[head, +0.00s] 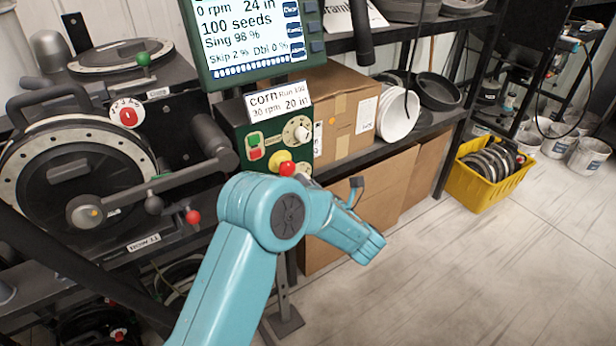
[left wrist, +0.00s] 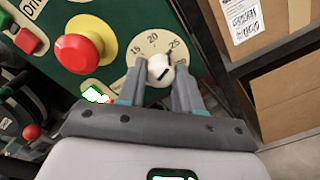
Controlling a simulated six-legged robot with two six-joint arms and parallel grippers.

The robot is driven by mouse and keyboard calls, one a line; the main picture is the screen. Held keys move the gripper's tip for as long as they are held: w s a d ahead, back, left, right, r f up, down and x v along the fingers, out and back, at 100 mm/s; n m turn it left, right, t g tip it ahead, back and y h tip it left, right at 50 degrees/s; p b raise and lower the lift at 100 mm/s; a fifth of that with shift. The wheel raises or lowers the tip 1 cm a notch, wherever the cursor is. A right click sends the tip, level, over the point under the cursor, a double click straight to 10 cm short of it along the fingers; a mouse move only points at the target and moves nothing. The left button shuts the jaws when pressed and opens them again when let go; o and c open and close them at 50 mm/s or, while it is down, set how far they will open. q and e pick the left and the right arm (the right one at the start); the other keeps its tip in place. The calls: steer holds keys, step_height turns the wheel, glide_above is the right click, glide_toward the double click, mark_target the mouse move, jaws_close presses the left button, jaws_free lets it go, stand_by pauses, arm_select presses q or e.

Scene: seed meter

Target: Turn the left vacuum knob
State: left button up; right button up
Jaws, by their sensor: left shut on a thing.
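The vacuum knob (left wrist: 161,70) is a small white round knob with a dark slot, on a dial marked 15, 20 and 25. In the left wrist view my left gripper (left wrist: 158,75) has one grey finger on each side of it and is shut on it. In the head view my teal left arm reaches the lower part of the green control panel (head: 240,117) and hides this knob and most of the gripper. Another pale knob (head: 300,132) sits higher on the panel. My right gripper is not in view.
A red stop button on a yellow base (left wrist: 80,50) sits close to the left of my fingers. Red and green buttons (head: 255,146) are further left. A cardboard box (head: 335,105) stands beside the panel. A yellow crate (head: 482,192) stands on the open floor at right.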

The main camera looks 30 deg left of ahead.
arm_select(q)
steer(key=shift+m, duration=0.4)
steer(key=shift+f+p, duration=0.1)
steer(key=shift+p, duration=0.2)
steer(key=o, duration=1)
steer(key=shift+o, duration=0.2)
steer(key=b+v, duration=0.1)
steer(key=v, duration=1.5)
steer(key=shift+d, duration=0.25)
